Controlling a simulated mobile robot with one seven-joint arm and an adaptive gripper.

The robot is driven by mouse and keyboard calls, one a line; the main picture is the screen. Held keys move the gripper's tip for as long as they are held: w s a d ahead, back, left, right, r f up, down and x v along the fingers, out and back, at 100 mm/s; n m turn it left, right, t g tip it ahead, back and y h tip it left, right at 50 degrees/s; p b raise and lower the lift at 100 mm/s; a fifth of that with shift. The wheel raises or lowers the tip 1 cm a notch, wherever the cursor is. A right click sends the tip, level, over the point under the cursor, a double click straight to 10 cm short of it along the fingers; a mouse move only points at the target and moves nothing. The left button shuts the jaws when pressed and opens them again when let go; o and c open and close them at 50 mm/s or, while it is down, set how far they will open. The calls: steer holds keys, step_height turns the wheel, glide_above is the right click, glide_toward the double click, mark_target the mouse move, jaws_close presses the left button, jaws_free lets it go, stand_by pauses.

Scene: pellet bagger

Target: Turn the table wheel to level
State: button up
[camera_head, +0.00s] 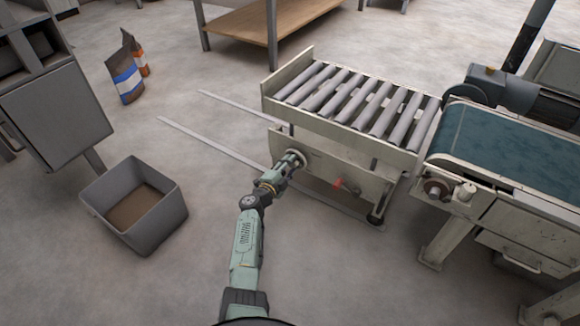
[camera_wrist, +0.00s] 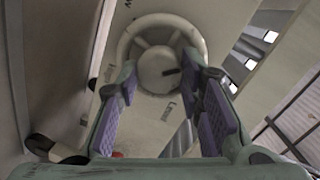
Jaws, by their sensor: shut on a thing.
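The table wheel (camera_wrist: 158,68) is a pale round handwheel with spokes and a central hub that bears a dark mark. It sits on the side panel of the roller table (camera_head: 325,152), at the panel's left end. The rollers lie in a row between pale side rails, and the table appears tilted in the head view. My gripper (camera_head: 292,160) reaches the wheel from the front. In the wrist view its two purple-padded fingers (camera_wrist: 168,95) stand on either side of the hub and are shut on the wheel. The exact finger contact is partly hidden.
A belt conveyor (camera_head: 510,145) with a motor (camera_head: 500,88) adjoins the table at right. A grey bin (camera_head: 135,205) stands on the floor at left, near a grey cabinet (camera_head: 55,115). Two rails (camera_head: 210,142) lie left of the table.

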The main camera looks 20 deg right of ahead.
stand_by(0.3)
steer(key=o, duration=1.2)
steer(key=shift+c, duration=0.2)
step_height(320, 180, up, 10)
